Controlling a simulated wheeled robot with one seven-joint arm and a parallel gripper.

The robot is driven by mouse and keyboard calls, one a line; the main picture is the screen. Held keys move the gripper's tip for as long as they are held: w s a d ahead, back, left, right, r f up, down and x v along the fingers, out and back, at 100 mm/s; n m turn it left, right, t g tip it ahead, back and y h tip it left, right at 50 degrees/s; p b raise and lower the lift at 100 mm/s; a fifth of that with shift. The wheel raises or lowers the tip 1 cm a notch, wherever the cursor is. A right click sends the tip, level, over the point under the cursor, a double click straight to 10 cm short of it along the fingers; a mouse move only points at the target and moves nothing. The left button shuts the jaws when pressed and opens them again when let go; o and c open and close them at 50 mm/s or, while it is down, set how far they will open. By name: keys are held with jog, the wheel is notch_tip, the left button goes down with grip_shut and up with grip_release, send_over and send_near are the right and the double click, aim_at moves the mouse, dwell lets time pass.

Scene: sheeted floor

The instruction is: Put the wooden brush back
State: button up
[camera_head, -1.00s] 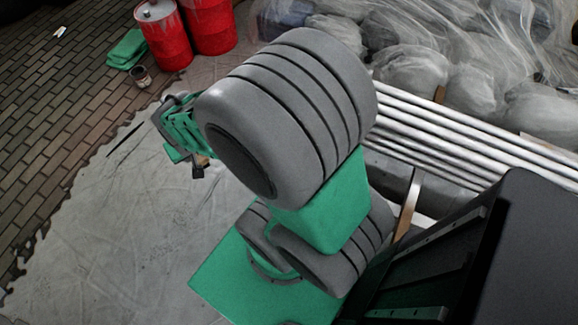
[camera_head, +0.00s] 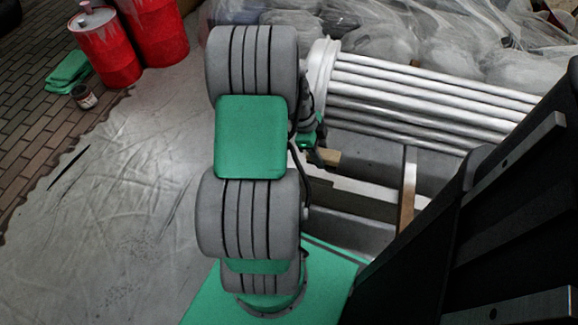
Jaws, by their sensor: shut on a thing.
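My gripper (camera_head: 311,143) is mostly hidden behind my own arm, in the middle of the head view. A small part of it, green and dark, shows to the right of the arm. It is shut on a piece of light wood (camera_head: 328,156), which I take to be the wooden brush. Only a short end of the brush shows, and its bristles cannot be made out. The brush appears over the grey and white slabs beside the pipes. I cannot tell whether it touches anything below.
White pipes (camera_head: 430,105) lie at the right, with grey slabs (camera_head: 345,200) and a wooden plank (camera_head: 408,188) below. Red drums (camera_head: 107,50), a green folded cloth (camera_head: 67,70) and a small tin (camera_head: 85,97) stand at upper left. The sheeted floor (camera_head: 120,220) at left is clear.

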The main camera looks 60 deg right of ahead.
jog(key=w+d+f+b, duration=0.1)
jog(key=w+f, duration=0.2)
jog(key=w, duration=0.1)
jog(key=w+d+f+b, duration=0.1)
jog(key=w+f+b, duration=0.1)
jog(key=w+f, duration=0.1)
jog(key=w+d+f+b, duration=0.2)
jog(key=w+f, duration=0.1)
jog(key=w, duration=0.2)
jog(key=shift+w+f, duration=0.15)
jog(key=shift+w, duration=0.1)
jog(key=shift+w+d+f+b, duration=0.1)
jog(key=shift+f+b, duration=0.15)
jog(key=shift+f, duration=0.35)
jog(key=shift+w+a+f+b, duration=0.1)
jog(key=shift+w+f+b, duration=0.1)
jog(key=shift+f, duration=0.4)
jog(key=shift+w+d+f+b, duration=0.1)
jog(key=shift+f+b, duration=0.15)
jog(key=shift+f, duration=0.35)
jog(key=shift+s, duration=0.1)
jog(key=shift+f, duration=0.25)
jog(key=o, duration=1.3)
jog(key=shift+r, duration=0.1)
